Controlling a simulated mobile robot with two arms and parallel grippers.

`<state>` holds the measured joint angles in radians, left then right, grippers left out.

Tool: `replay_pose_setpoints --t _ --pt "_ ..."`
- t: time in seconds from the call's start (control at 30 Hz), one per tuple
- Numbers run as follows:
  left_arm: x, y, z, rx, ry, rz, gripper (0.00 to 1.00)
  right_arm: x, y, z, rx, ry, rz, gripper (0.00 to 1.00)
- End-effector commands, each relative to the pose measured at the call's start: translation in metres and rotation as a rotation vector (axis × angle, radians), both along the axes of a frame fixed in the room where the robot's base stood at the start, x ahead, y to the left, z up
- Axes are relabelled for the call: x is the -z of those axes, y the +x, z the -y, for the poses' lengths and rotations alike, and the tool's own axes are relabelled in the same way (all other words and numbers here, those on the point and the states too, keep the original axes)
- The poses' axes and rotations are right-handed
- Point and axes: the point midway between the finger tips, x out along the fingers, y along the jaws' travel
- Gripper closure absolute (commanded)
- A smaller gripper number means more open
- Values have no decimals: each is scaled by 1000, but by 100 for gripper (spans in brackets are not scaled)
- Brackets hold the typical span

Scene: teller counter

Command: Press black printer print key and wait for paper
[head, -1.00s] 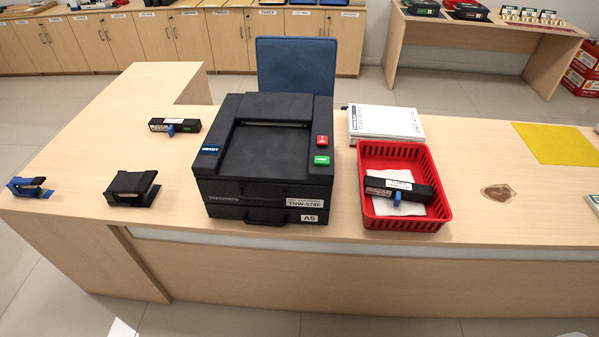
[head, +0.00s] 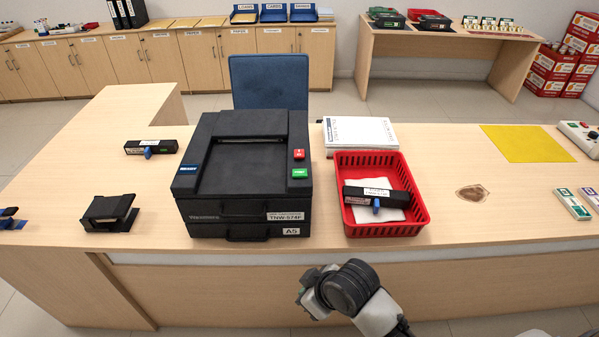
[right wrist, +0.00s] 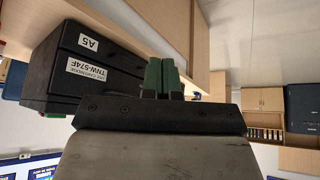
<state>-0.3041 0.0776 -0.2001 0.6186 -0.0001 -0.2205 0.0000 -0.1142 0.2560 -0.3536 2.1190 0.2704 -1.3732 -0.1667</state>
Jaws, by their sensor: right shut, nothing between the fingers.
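The black printer (head: 240,180) stands on the counter, with a blue READY display (head: 188,169) at its left. A green key (head: 300,173) and a red key (head: 298,154) sit on its right side; their markings are too small to read. No paper shows on its top. My right arm (head: 345,290) is in front of the counter, low in the head view. In the right wrist view my right gripper (right wrist: 162,76) has its green fingers together, empty and apart from the printer (right wrist: 85,70), whose front appears upside down. My left gripper is out of view.
A red basket (head: 425,215) holding a black device (head: 378,196) stands right of the printer, with a white stack of paper (head: 360,132) behind. A blue chair (head: 268,82) stands behind. Counter right of the basket is mostly clear.

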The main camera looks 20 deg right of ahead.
Motion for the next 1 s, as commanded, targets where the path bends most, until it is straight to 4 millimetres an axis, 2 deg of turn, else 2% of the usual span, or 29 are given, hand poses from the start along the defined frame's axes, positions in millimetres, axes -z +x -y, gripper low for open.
replay_pose_setpoints --t 0.03,0.2,0.33,0.47,0.63,0.8,1.0 --pt "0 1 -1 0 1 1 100 -10 18 -7 -59 -6 36 100" --pt "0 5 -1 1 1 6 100 -31 67 -25 -232 -27 124 100" --pt "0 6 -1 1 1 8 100 -47 106 -29 -332 -60 181 100" --pt "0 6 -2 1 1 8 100 -65 146 -25 -405 -100 233 100" --pt "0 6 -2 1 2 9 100 -97 200 -6 -460 -162 296 100" --pt "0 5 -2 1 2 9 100 -139 249 25 -471 -221 360 100" --pt "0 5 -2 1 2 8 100 -179 285 56 -456 -264 414 100"
